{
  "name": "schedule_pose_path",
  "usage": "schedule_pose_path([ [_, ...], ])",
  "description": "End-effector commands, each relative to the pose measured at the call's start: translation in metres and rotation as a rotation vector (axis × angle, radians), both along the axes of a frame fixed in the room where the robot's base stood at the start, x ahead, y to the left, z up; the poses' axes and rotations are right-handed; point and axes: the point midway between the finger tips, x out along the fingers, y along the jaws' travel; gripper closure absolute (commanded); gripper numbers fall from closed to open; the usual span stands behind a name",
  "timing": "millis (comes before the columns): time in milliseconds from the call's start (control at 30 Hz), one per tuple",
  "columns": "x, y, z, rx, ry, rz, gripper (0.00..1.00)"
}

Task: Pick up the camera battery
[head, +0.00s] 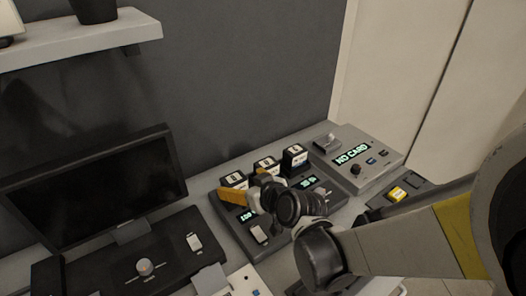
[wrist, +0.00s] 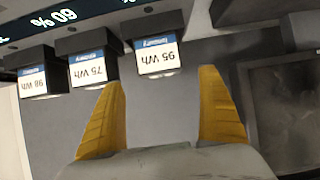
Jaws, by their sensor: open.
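Three black camera batteries with white labels stand in a row at a dark charger. The labels in the wrist view, upside down there, read 98 Wh (wrist: 34,82), 75 Wh (wrist: 87,68) and 95 Wh (wrist: 158,56). In the head view the batteries show at left (head: 234,180), middle (head: 266,163) and right (head: 294,156). My gripper (head: 240,182) has its yellow fingers spread near the left battery. In the wrist view my gripper (wrist: 161,76) is open and empty, with the 95 Wh battery just beyond the gap between its fingertips.
The charger (head: 243,232) has lit green displays. A grey device (head: 375,177) reading NO CARD stands to its right. A dark monitor (head: 95,190) stands left, with a black panel (head: 110,268) before it. A shelf (head: 90,38) hangs above on the wall.

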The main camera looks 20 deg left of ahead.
Motion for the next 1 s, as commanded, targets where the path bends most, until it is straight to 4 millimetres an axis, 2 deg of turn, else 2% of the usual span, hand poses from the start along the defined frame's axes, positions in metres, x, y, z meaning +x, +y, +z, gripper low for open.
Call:
schedule_pose_path([
  [167,0.007,0.01,-0.007,0.001,0.001,0.0,0.12],
  [400,0.026,0.036,-0.024,0.001,0.001,0.0,0.12],
  [633,0.028,0.039,-0.023,0.001,0.001,0.0,0.12],
  [667,0.028,0.038,-0.023,0.001,0.001,0.0,0.17],
  [800,0.028,0.038,-0.023,0.0,0.0,-0.001,0.6],
  [867,0.028,0.038,-0.023,0.0,0.0,-0.001,0.79],
  [1000,0.028,0.038,-0.023,0.002,0.0,-0.002,0.79],
])
